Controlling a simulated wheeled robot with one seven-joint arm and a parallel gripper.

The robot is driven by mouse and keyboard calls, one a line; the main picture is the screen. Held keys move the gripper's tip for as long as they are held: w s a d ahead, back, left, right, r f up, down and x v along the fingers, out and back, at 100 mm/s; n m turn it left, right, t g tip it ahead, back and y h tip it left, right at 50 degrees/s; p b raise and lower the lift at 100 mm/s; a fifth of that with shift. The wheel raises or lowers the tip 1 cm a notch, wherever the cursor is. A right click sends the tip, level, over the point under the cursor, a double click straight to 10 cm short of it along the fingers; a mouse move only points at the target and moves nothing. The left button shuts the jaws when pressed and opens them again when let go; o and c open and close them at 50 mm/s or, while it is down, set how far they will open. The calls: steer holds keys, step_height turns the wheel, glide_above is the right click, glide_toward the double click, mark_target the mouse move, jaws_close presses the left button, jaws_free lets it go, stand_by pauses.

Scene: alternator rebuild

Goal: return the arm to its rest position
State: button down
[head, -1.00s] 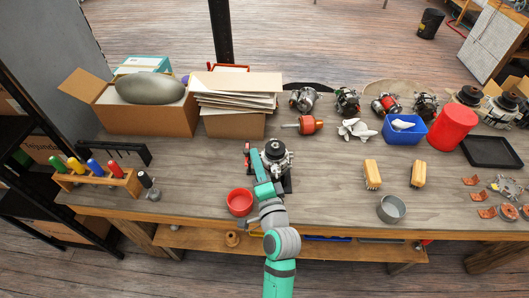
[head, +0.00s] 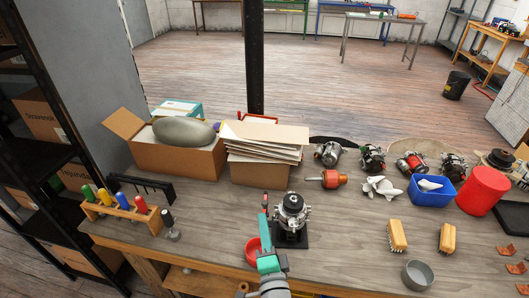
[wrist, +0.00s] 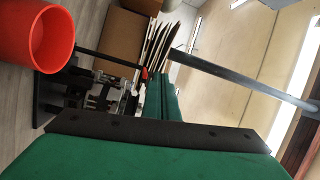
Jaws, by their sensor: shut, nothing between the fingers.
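My arm comes up from the bottom of the head view. My gripper (head: 265,220) is at its end, just left of an alternator (head: 291,210) on a black stand (head: 292,240). The green fingers also show in the wrist view (wrist: 161,95), close together and shut, with nothing held. A red bowl (head: 253,250) is beside the gripper on its left, partly hidden by it. The bowl shows large at upper left in the wrist view (wrist: 30,40). I cannot tell whether the gripper touches the stand.
A black lever with a red tip (wrist: 145,73) rises from the stand close to the fingers. Cardboard boxes (head: 180,160) stand behind on the bench (head: 340,235). A rack of coloured-handled tools (head: 125,212) is at left. A grey ring (head: 417,275) and orange-yellow brushes (head: 397,236) lie right.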

steer(key=shift+f, duration=0.1)
steer(key=s+d+f+n+g+h, duration=0.1)
steer(key=s+f+n+h, duration=0.1)
steer(key=s+f, duration=0.45)
steer(key=s+d+f+n+g+h, duration=0.1)
steer(key=s+f+n, duration=0.25)
steer(key=s, duration=0.55)
steer(key=s+f+n+g, duration=0.1)
steer(key=s+n, duration=0.7)
steer(key=s, duration=1.2)
steer(key=shift+a+f, duration=0.15)
steer(key=shift+a, duration=0.3)
